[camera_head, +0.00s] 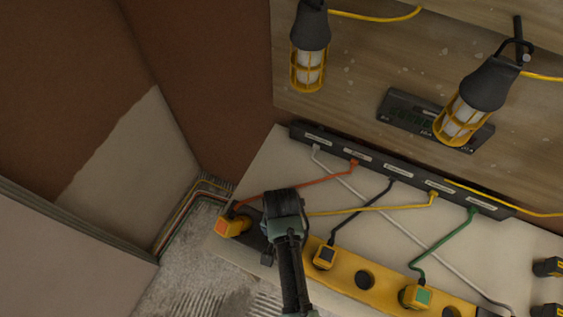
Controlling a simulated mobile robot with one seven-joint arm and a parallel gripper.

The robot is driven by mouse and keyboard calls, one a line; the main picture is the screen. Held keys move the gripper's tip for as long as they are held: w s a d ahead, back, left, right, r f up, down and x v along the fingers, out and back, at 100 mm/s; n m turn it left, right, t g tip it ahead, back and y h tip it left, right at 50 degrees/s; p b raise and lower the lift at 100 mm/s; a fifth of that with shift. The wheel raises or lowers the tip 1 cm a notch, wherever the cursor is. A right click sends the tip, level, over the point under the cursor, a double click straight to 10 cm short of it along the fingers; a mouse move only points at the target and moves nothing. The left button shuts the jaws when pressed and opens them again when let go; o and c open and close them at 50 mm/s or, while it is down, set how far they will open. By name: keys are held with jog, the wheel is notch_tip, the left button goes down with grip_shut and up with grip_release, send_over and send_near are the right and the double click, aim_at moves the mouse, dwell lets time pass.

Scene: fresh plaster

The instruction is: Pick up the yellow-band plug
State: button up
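My gripper (284,207) is over the left part of a yellow power strip (345,269). Its fingertips are hidden, so I cannot tell whether it is open or shut. A yellow cable (370,209) runs left from the dark rail and ends behind my gripper. The plug at that end is hidden, and no yellow band shows. An orange-faced plug (233,226) is left of my gripper, on the red cable. A dark plug (325,256) is to its right, and a green-faced plug (416,297) is further right.
A dark rail (395,169) with several labelled cable outlets lies along the back of the pale board (345,183). Caged work lamps (310,68) (465,114) hang above a dark display box (404,111). Black plugs (547,267) are at the right edge. Walls close off the left.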

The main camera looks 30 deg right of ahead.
grip_shut()
dwell(0.5)
jog(key=shift+r, duration=0.1)
notch_tip(320, 180, up, 10)
jog(key=shift+f+b, duration=0.1)
jog(key=shift+b, duration=0.55)
